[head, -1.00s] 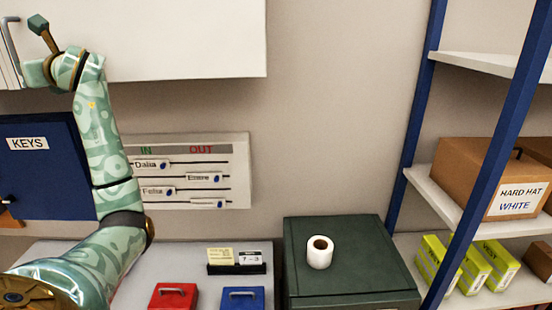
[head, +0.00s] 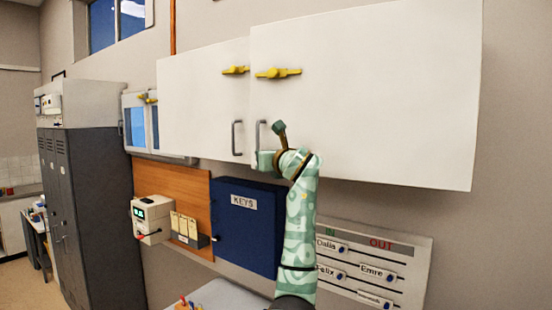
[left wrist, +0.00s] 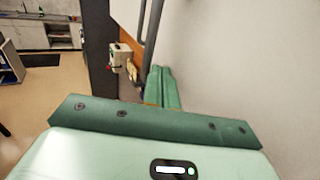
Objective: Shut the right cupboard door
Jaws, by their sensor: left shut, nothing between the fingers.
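The white wall cupboard's right door (head: 375,95) has a grey bar handle (head: 261,135) near its left edge. That edge stands slightly proud of the left door (head: 202,105), with a step along the top, so the right door looks slightly ajar. The left door has its own grey handle (head: 237,138). My left gripper (head: 262,160) is shut and empty, by the lower end of the right door's handle. In the left wrist view its green fingers (left wrist: 161,88) lie together beside the white door face (left wrist: 235,70), just below the handle bar (left wrist: 152,35); contact is unclear. My right gripper is not in view.
Yellow latch-like pieces (head: 278,73) sit on both doors. Below hang a blue key cabinet (head: 248,225) and an IN/OUT board (head: 375,265). A beige device (head: 150,218) is on an orange panel. Dark lockers (head: 85,200) stand at the left.

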